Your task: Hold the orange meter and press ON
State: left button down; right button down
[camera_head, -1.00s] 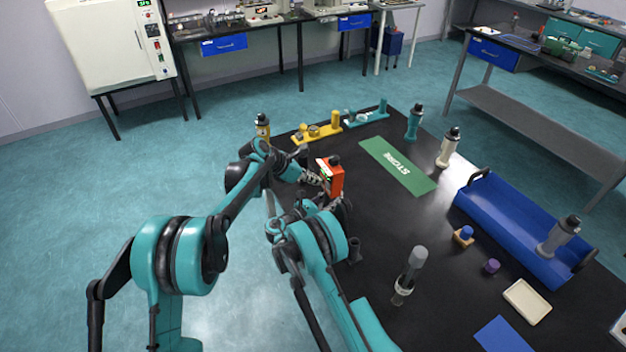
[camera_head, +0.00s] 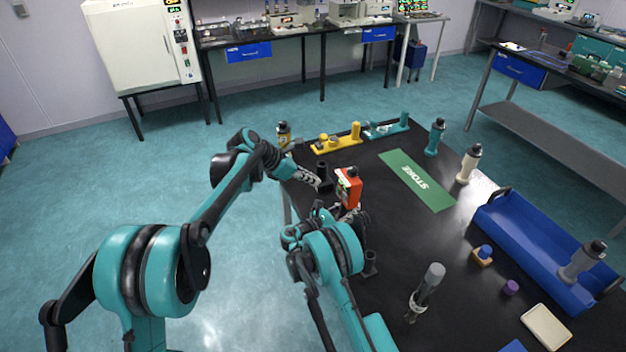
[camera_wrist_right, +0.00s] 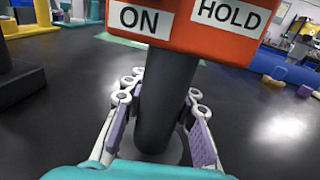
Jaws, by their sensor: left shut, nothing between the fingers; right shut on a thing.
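The orange meter (camera_head: 349,190) stands upright near the table's left side in the head view, with a dark top. In the right wrist view, the orange meter (camera_wrist_right: 190,38) shows white ON and HOLD labels above its dark handle (camera_wrist_right: 165,105). My right gripper (camera_wrist_right: 162,115) is shut on that handle, one finger on each side. In the head view my right arm partly hides the handle and this gripper. My left gripper (camera_head: 316,182) is shut and empty, just left of the meter with a small gap between them.
A black post (camera_head: 324,172) stands beside the left fingers. A dark cup (camera_head: 370,263) and a grey-topped bottle (camera_head: 428,288) stand nearer. A green STORE mat (camera_head: 415,178) and a blue tray (camera_head: 535,240) lie to the right. The table between meter and mat is clear.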

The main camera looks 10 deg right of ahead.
jog(key=shift+f, duration=0.1)
jog(key=c, duration=1.1)
grip_release()
